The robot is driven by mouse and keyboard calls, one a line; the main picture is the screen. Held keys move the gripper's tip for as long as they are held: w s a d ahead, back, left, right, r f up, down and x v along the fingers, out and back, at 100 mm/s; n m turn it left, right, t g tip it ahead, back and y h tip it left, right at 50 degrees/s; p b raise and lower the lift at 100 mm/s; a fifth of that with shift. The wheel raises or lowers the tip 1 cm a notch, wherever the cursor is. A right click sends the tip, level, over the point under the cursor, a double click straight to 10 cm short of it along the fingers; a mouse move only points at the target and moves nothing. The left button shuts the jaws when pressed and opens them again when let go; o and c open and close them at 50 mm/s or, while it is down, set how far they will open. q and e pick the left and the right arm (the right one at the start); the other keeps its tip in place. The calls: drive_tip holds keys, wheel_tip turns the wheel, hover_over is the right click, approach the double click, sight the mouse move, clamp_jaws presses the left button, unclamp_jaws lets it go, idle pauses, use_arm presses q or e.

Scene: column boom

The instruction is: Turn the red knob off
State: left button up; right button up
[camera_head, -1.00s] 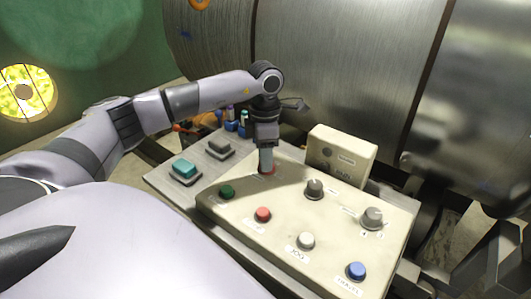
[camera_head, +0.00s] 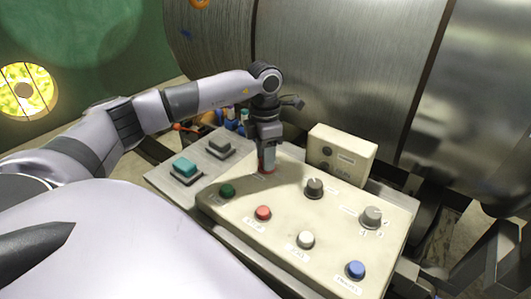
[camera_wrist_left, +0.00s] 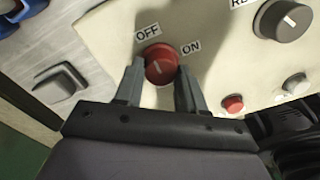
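The red knob (camera_wrist_left: 161,64) sits on the beige control panel (camera_wrist_left: 225,60) between the labels OFF, on its left in the left wrist view, and ON, on its right. A pale mark shows on its face. My left gripper (camera_wrist_left: 160,72) has one finger on each side of the knob, both seeming to touch it. In the head view, my left gripper (camera_head: 267,168) points down onto the panel's far left corner and hides most of the red knob (camera_head: 264,172). My right gripper is not in view.
The panel also bears a green button (camera_head: 227,191), a red button (camera_head: 263,213), a white button (camera_head: 305,240), a blue button (camera_head: 355,270) and two grey knobs (camera_head: 314,188) (camera_head: 372,217). A raised beige box (camera_head: 343,155) stands right of my gripper. A large metal drum (camera_head: 350,65) rises behind.

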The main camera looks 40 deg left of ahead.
use_arm(q)
drive_tip(key=o, duration=0.4)
drive_tip(key=shift+c, duration=0.2)
drive_tip(key=shift+a+r+b, duration=0.15)
drive_tip(key=shift+r+b, duration=0.25)
drive_tip(key=shift+r, duration=3.25)
